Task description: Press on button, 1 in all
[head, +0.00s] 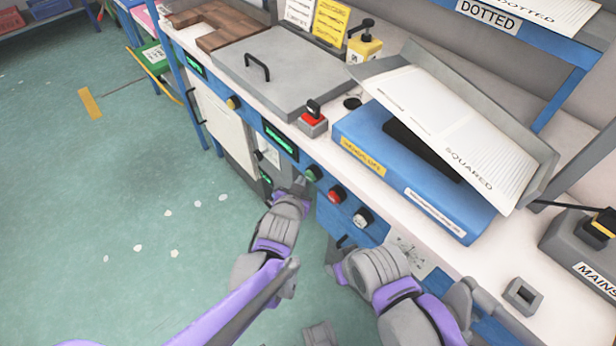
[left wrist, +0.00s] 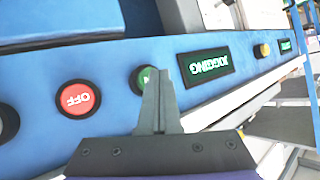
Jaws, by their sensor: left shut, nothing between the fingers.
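On the blue front panel in the head view are a green button (head: 313,173), a red button (head: 334,194) and a grey knob (head: 362,217). My left gripper (head: 301,184) is shut and empty, with its tips close to the green button. In the left wrist view, the shut fingers (left wrist: 158,75) overlap the right part of the green button (left wrist: 141,80); I cannot tell whether they touch it. The red OFF button (left wrist: 77,99) is to the left. My right arm shows low in the head view, but its fingertips are not clear.
A green JOGGING display (left wrist: 206,65) and a yellow button (left wrist: 262,50) are right of the green button in the wrist view. A blue machine (head: 450,205) with a SQUARED sheet (head: 450,125) and a grey lidded box (head: 285,70) are on the bench.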

